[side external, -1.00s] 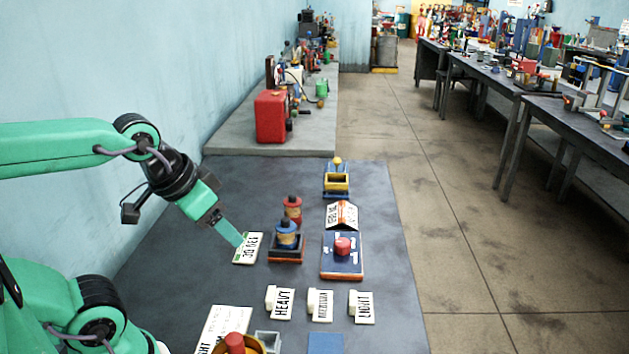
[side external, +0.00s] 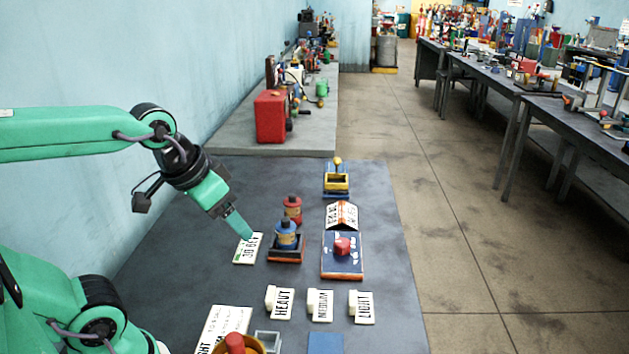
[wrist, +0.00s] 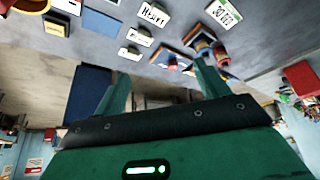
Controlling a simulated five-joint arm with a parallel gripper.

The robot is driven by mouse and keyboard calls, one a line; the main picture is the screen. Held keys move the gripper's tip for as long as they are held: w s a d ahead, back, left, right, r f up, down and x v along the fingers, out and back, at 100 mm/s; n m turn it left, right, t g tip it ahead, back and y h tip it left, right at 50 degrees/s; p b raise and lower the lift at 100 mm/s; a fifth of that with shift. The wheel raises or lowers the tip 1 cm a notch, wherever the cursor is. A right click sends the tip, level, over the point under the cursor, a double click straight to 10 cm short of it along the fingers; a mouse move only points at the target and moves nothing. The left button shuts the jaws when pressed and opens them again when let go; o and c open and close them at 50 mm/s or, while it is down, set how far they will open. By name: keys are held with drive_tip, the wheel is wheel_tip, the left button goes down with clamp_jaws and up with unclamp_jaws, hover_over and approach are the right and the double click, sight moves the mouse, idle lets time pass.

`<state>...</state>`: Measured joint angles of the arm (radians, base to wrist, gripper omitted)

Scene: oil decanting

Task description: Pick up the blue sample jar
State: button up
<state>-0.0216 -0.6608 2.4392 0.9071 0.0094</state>
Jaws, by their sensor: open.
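The blue sample jar (side external: 286,238) stands upright in a dark square tray with an orange-red base (side external: 286,258) in the side external view. It also shows near the top of the wrist view (wrist: 202,47), beyond one finger. A red jar (side external: 292,209) stands just behind it. My gripper (side external: 246,236) is left of the blue jar, pointing down and right, above the white label card. Its two fingers stand wide apart and empty in the wrist view (wrist: 160,85). A small gap separates them from the jar.
A white label card (side external: 248,249) lies left of the jar tray. A blue box with a red button (side external: 342,262) stands to the right. White HEAVY (side external: 281,303), MEDIUM (side external: 320,305) and LIGHT (side external: 362,308) signs stand in front.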

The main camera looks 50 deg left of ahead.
drive_tip(key=w+a+g, duration=0.1)
drive_tip(key=w+a, duration=0.2)
drive_tip(key=w, duration=0.4)
drive_tip(key=n+g, duration=0.2)
drive_tip(key=g, duration=0.2)
hover_over(287, 228)
drive_tip(key=f, duration=1.2)
drive_tip(key=shift+w+a+f, duration=0.2)
drive_tip(key=shift+a+f, duration=0.05)
drive_tip(key=shift+a, duration=0.1)
drive_tip(key=shift+w+a+f, duration=0.15)
drive_tip(key=shift+a+f, duration=0.1)
drive_tip(key=shift+f, duration=4.05)
drive_tip(key=c, duration=1.3)
drive_tip(key=shift+o, duration=0.2)
